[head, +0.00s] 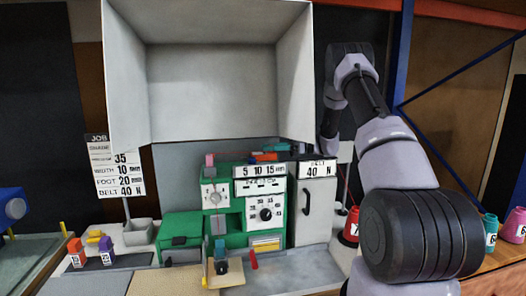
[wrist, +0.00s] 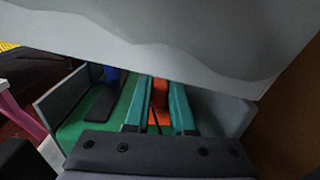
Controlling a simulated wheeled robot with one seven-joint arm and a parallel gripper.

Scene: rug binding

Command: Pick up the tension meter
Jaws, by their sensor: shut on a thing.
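In the wrist view my gripper (wrist: 160,84) has two teal fingers on either side of an orange-red thing (wrist: 161,104), which I take to be the tension meter. The jaws are shut on it. A grey panel edge covers the top of this view and hides its far end. In the head view my arm passes behind the right side of the grey hood.
The big grey hood (head: 210,90) hangs above the green machine (head: 228,215), close to my wrist. A grey cabinet (head: 312,212) stands right of the machine. Small cups (head: 491,229) stand at the right. In the wrist view a green floor (wrist: 85,125) lies between low grey walls.

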